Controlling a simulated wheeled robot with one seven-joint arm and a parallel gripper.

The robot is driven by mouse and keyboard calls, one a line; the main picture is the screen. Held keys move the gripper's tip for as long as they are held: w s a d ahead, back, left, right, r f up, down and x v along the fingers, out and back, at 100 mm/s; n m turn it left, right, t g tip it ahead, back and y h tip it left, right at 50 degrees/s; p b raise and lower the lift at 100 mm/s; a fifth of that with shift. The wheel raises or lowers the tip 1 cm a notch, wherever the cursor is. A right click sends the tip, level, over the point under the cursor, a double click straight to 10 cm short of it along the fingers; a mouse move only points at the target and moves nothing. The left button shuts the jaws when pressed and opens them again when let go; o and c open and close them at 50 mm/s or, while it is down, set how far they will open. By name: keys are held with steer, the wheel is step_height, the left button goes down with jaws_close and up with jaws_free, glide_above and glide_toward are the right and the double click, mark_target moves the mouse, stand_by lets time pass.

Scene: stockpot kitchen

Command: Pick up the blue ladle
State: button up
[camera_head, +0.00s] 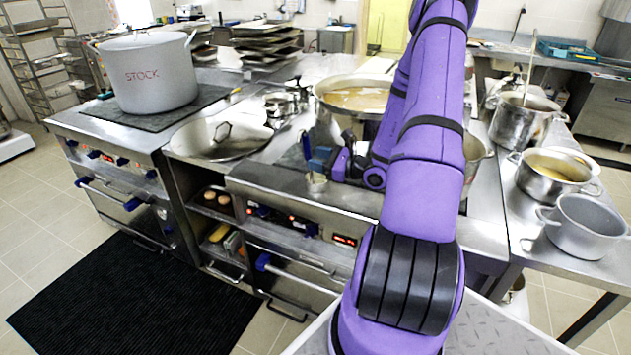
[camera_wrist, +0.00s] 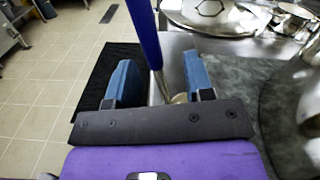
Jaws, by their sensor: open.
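The blue ladle stands roughly upright near the front edge of the steel counter, its blue handle (camera_head: 306,146) showing in the head view. A small round metal part (camera_head: 316,181) is at its lower end; I cannot tell if this is its bowl or a holder. My gripper (camera_head: 322,158) is beside the handle, partly hidden by its own wrist. In the wrist view the blue handle (camera_wrist: 147,36) rises between the two blue fingers of my open gripper (camera_wrist: 160,82). Its lower end is partly hidden by the gripper; contact with the fingers cannot be told.
A large pot of soup (camera_head: 357,97) stands just behind my gripper. A wide lid (camera_head: 205,140) lies to the left, and the grey stockpot (camera_head: 150,75) stands farther left. Several pots, including an empty one (camera_head: 583,222), crowd the right table.

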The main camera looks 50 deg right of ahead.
mark_target(311, 157)
steer(key=w, duration=0.1)
steer(key=w+a, duration=0.2)
steer(key=shift+w+r, duration=0.1)
steer(key=shift+r, duration=0.2)
steer(key=shift+w+a, duration=0.15)
steer(key=shift+w, duration=0.35)
steer(key=shift+c, duration=0.5)
jaws_close()
